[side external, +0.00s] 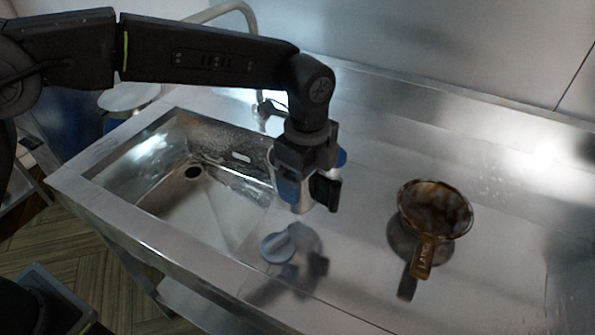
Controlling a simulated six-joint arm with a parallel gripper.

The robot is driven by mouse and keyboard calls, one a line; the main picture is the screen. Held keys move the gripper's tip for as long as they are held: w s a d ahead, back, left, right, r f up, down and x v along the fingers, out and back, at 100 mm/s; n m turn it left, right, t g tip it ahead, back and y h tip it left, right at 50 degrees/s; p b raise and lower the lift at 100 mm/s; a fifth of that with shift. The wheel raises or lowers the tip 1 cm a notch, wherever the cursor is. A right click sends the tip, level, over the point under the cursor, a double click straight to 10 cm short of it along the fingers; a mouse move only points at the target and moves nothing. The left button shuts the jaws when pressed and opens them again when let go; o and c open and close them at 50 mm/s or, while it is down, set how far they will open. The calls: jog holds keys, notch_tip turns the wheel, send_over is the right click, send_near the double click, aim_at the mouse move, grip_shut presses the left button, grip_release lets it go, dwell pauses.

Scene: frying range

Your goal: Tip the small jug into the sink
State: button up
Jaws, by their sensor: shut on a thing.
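My gripper (308,190) hangs over the counter just right of the sink, pointing down. The steel sink (215,217) is at the left, an open rectangular basin with a dark round drain (193,172). The jug is beside the basin's right end, not over its middle.
A brown, stained round vessel with a lettered handle (424,257) stands on the counter at right. A grey-blue round piece (278,247) lies near the front edge, below my gripper. A curved tap (232,8) rises behind the sink. The far right counter is clear.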

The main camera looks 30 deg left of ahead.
jog(key=w+f+n, duration=0.1)
jog(key=a+f+n, duration=0.1)
jog(key=w+a+f, duration=0.1)
jog(key=f, duration=0.1)
jog(key=shift+w+a+n, duration=0.1)
jog(key=shift+w+n, duration=0.2)
jog(key=shift+n, duration=0.1)
jog(key=shift+f, duration=0.1)
notch_tip(320, 180, up, 2)
jog(key=h, duration=0.5)
jog(key=shift+t+h, duration=0.3)
jog(key=shift+h, duration=0.1)
jog(key=h, duration=0.4)
jog(key=shift+a, duration=0.2)
jog(key=f+h, duration=0.1)
jog(key=h, duration=0.1)
jog(key=a+h, duration=0.1)
jog(key=h, duration=0.1)
jog(key=shift+a+f+t, duration=0.2)
jog(key=shift+f+t, duration=0.1)
jog(key=shift+f, duration=0.05)
jog(key=shift+s+a+r+t+h, duration=0.15)
jog(key=shift+a+r+h, duration=0.2)
jog(key=shift+a+h, duration=0.75)
jog(key=shift+a+r+t+h, duration=0.1)
jog(key=shift+a+r+h, duration=0.4)
jog(key=shift+h, duration=1.2)
jog(key=shift+s+a+r+t+h, duration=0.15)
jog(key=shift+a+r+h, duration=0.1)
jog(key=shift+a+h, duration=0.9)
